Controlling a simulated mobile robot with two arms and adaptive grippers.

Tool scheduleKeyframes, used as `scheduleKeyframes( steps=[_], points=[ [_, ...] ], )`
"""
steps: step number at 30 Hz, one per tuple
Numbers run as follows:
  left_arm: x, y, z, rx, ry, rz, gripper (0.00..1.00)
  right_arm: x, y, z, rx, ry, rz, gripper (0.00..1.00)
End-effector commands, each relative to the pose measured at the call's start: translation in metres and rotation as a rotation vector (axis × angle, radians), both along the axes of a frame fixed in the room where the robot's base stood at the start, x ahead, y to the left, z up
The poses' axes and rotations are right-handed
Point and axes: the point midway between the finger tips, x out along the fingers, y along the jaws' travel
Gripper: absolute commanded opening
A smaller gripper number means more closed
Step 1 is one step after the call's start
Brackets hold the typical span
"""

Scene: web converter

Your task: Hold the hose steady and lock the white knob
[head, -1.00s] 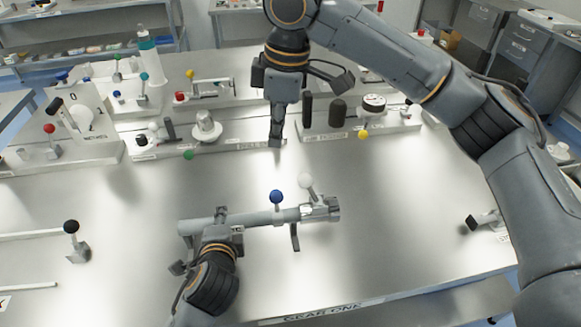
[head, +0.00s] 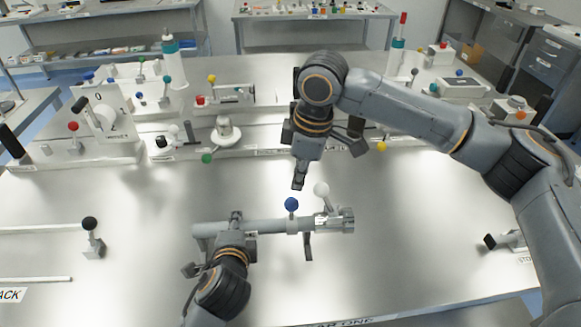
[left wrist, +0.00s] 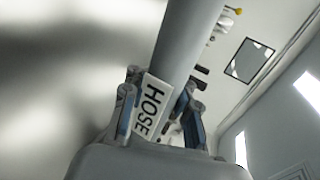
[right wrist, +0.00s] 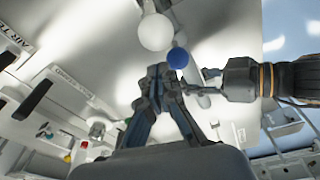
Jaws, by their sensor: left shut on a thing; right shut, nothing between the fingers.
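The grey hose (head: 265,225) runs left to right above the middle of the table. My left gripper (head: 236,222) is shut on its left part; in the left wrist view the fingers (left wrist: 163,88) hold it at a white "HOSE" label (left wrist: 152,107). The white knob (head: 321,189) stands on a stem near the hose's right end, with the blue knob (head: 291,204) left of it. My right gripper (head: 299,184) is shut and empty, just behind these knobs, pointing down. In the right wrist view the white knob (right wrist: 156,32) and blue knob (right wrist: 178,58) are just beyond the fingertips (right wrist: 160,72).
A row of fixtures stands along the back, including a white numbered dial panel (head: 104,118) at left and a silver knob fixture (head: 225,130). A black-knobbed lever (head: 91,228) is at the left and a clamp (head: 505,240) at the right. The front table is mostly clear.

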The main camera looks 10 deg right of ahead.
Motion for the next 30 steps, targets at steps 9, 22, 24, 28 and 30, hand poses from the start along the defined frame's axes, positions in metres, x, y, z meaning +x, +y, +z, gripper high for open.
scheduleKeyframes(
  steps=[9, 22, 24, 28, 30],
  points=[
    [-0.001, 0.000, -0.003, 0.003, 0.006, -0.001, 0.00, -0.005, -0.017, 0.003, -0.002, 0.002, 0.002, 0.00],
    [-0.001, -0.001, -0.003, 0.000, 0.006, -0.002, 0.00, -0.005, -0.019, 0.003, 0.019, 0.005, 0.002, 0.00],
    [-0.001, -0.001, -0.003, 0.000, 0.006, -0.003, 0.00, -0.005, -0.021, 0.004, 0.039, 0.005, 0.001, 0.00],
    [-0.001, -0.001, -0.003, 0.000, 0.007, -0.003, 0.00, -0.005, -0.022, 0.005, 0.058, 0.004, 0.003, 0.00],
    [-0.001, -0.001, -0.003, 0.000, 0.007, -0.003, 0.00, -0.005, -0.023, 0.005, 0.068, 0.004, 0.003, 0.00]
  ],
)
